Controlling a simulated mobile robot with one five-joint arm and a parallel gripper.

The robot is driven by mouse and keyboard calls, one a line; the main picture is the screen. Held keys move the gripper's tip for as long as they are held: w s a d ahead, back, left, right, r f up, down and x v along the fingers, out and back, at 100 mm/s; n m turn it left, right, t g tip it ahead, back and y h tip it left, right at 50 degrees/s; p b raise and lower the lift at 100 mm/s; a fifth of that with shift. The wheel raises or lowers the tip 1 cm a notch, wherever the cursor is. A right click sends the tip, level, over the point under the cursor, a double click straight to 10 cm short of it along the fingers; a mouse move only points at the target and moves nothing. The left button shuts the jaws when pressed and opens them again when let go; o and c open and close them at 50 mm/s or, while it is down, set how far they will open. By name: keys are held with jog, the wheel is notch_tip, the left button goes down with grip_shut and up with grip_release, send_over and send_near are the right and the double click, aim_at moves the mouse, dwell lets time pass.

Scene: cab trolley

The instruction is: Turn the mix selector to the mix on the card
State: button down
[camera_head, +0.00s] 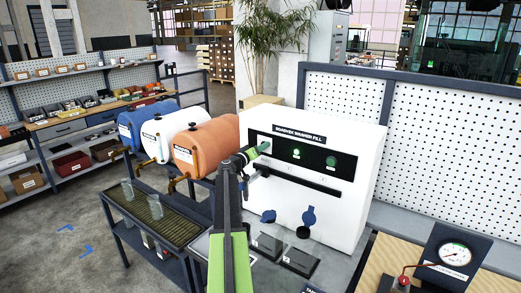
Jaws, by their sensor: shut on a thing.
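The white washer-fill machine (350,205) stands right of centre, with a dark front panel (314,158) bearing a lit green light (296,153) and a dimmer green one (331,161). My gripper (252,154) is at the left end of this panel, shut on what appears to be the mix selector. The selector is mostly hidden by the jaws, so its pointer and setting cannot be read. A pale green round spot (265,147) shows just beyond the fingertips. No card with a readable mix can be made out.
Blue, white and orange drums (205,145) lie left of the machine. A pressure gauge (454,254) stands at the right.

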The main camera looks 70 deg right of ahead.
jog(key=shift+m, duration=0.6)
jog(key=c, duration=0.9)
grip_release()
jog(key=v, duration=1.7)
jog(key=shift+a, duration=0.2)
jog(key=shift+w, duration=0.1)
